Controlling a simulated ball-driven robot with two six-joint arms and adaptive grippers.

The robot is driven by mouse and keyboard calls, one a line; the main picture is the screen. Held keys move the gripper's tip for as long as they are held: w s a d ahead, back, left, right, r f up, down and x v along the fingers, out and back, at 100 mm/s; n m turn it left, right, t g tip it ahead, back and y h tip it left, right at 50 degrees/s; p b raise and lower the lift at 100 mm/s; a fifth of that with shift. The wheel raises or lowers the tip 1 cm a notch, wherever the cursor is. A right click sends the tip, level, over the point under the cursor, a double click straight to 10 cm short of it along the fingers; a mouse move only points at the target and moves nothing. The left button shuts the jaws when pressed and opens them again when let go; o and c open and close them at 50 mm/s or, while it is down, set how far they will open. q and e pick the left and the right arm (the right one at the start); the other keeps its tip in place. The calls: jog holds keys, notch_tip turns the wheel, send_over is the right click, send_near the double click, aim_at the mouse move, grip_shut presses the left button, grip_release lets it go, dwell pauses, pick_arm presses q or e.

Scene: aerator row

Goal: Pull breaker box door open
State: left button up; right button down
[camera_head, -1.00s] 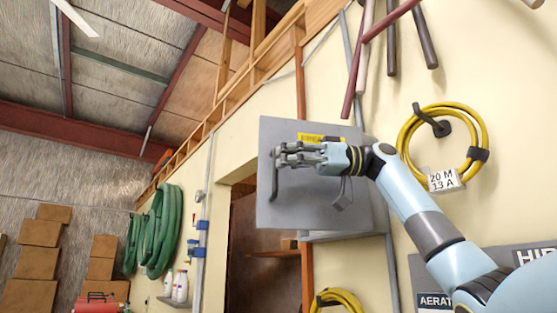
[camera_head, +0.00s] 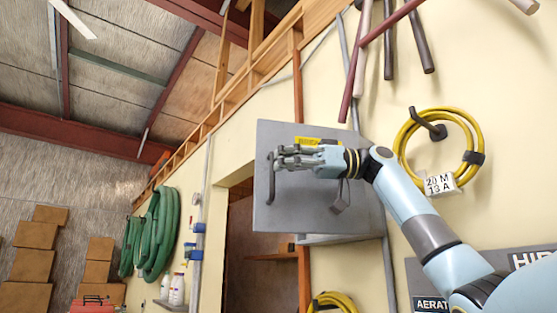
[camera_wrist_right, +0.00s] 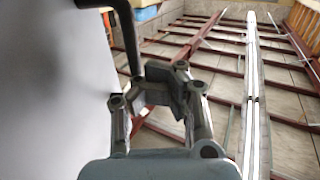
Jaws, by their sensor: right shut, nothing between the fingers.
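The grey breaker box door (camera_head: 310,212) is on the cream wall in the middle of the head view, with a yellow label along its top. Its dark bar handle (camera_head: 270,185) runs down near the left edge. My right gripper (camera_head: 281,158) is shut and empty, in front of the door, with its fingertips at the handle's upper part. In the right wrist view the door (camera_wrist_right: 45,90) fills the left, the handle (camera_wrist_right: 127,35) comes down from the top, and the gripper (camera_wrist_right: 165,75) shows beside it. Contact is unclear. My left gripper is out of view.
A yellow cable coil (camera_head: 408,150) hangs right of the door, and pipes (camera_head: 388,45) hang above. A doorway (camera_head: 238,250) opens at lower left. A sign (camera_head: 480,270) is at lower right.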

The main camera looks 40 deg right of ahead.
jog(key=c, duration=1.6)
grip_release()
jog(key=shift+c, duration=0.2)
notch_tip(320, 180, up, 10)
